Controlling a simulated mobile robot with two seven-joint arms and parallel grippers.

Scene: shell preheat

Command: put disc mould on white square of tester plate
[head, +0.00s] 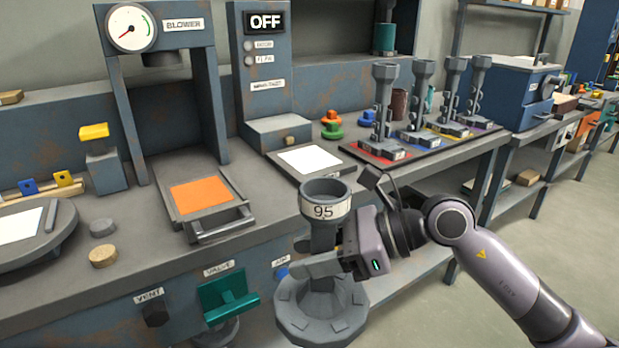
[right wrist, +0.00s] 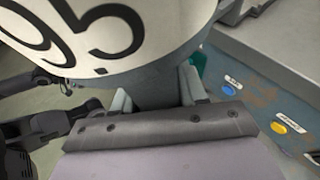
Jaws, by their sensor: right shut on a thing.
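The grey mould (head: 325,199), which I take for the disc mould, has a wide cup labelled 95, a narrow stem and a broad faceted foot. My right gripper (head: 311,257) is shut on its stem and holds it upright in front of the bench edge. In the right wrist view, the label of the mould (right wrist: 105,30) fills the top, with the fingers on either side of the stem. A white square (head: 309,159) lies on a grey plate (head: 345,163) below the OFF cabinet, bare and apart from the mould.
An orange square sits on a handled tray (head: 211,230) under the blower. Several tall moulds (head: 384,105) stand on coloured squares at the right. Green and orange pieces (head: 332,125) lie behind the plate. Another white square (head: 20,226) is at far left. A teal valve handle (head: 228,298) projects from the bench front.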

